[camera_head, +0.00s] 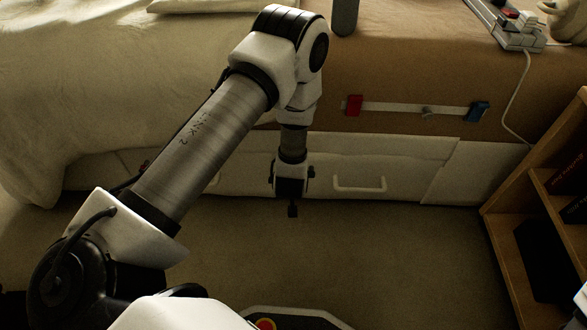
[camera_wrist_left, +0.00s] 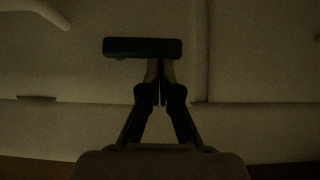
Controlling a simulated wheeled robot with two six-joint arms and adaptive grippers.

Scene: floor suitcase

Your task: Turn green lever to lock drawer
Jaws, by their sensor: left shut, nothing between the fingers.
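The green lever (camera_wrist_left: 142,48) shows in the left wrist view as a dark greenish bar lying sideways on a pale panel. My left gripper (camera_wrist_left: 160,78) is shut and empty, its tips right under the lever's right half. I cannot tell whether they touch it. In the head view my left gripper (camera_head: 292,209) hangs in front of the white drawer fronts under the bed, and the lever is hidden behind my arm. The white drawer (camera_head: 405,179) has a pale handle (camera_head: 360,187) to the right of the gripper and looks closed. My right gripper is out of view.
A wooden shelf (camera_head: 510,225) stands at the right. A strip with a red end (camera_head: 353,105) and a blue end (camera_head: 479,111) is on the bed side above the drawers. A white cable (camera_head: 518,105) hangs at the right. The carpet (camera_head: 400,250) before the drawers is clear.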

